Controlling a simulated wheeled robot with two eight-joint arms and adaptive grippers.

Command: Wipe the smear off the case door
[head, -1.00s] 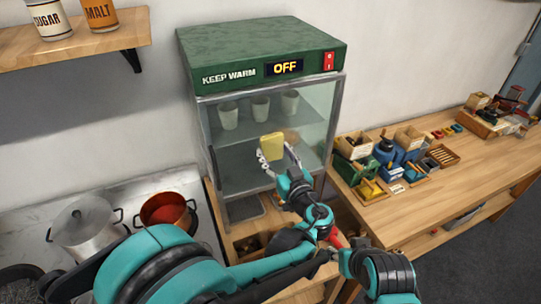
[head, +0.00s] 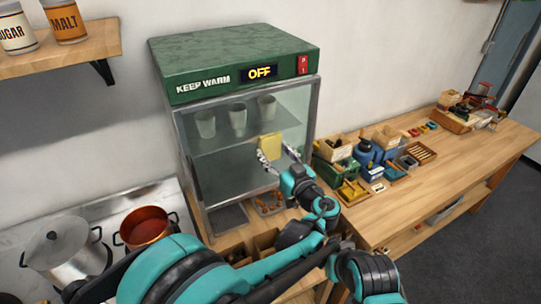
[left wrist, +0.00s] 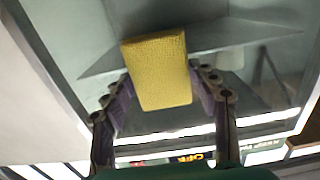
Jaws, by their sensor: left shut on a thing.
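A yellow sponge (head: 270,146) is held by my left gripper (head: 270,155), which is shut on it. The sponge is in front of the glass door (head: 232,165) of the green-topped keep-warm case (head: 235,58). In the left wrist view the sponge (left wrist: 160,72) sits between the two fingers, with the glass behind it. I cannot tell whether it touches the glass. No smear shows on the door now; the sponge and gripper hide part of the glass. My right gripper is not in view.
White cups (head: 238,115) stand on the shelf inside the case. A shelf with jars (head: 65,22) is at upper left.

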